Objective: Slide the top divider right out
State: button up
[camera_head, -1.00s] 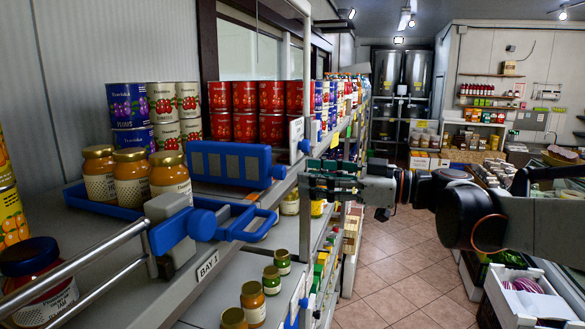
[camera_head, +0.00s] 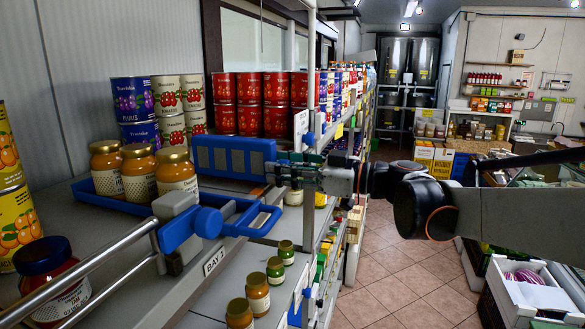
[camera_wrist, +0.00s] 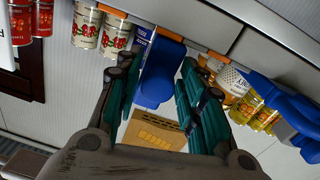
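The top divider (camera_head: 235,157) is a blue slatted panel standing on the upper shelf, in front of the red tins. In the head view my gripper (camera_head: 284,173) is at the divider's right, front end, and its fingers overlap that end. In the wrist view a rounded blue end piece of the divider (camera_wrist: 154,85) lies between the two green-padded fingers of my gripper (camera_wrist: 160,98). The fingers are apart, with visible space on the right of the blue piece. Contact cannot be made out.
A blue tray (camera_head: 218,200) with several jars (camera_head: 176,173) stands left of the divider. A rail with a blue clamp (camera_head: 182,230) crosses the front left. Tins (camera_head: 248,88) line the back. Small jars (camera_head: 257,293) stand below. The aisle floor (camera_head: 377,270) at right is open.

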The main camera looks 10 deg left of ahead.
grip_shut()
jog(key=w+d+b, duration=0.1)
jog(key=w+b, duration=0.1)
jog(key=w, duration=1.3)
jog(key=shift+w+d+r, duration=0.15)
jog(key=shift+w, duration=0.05)
jog(key=o, duration=0.8)
grip_release()
jog(key=shift+w, duration=0.1)
jog(key=shift+c, duration=0.2)
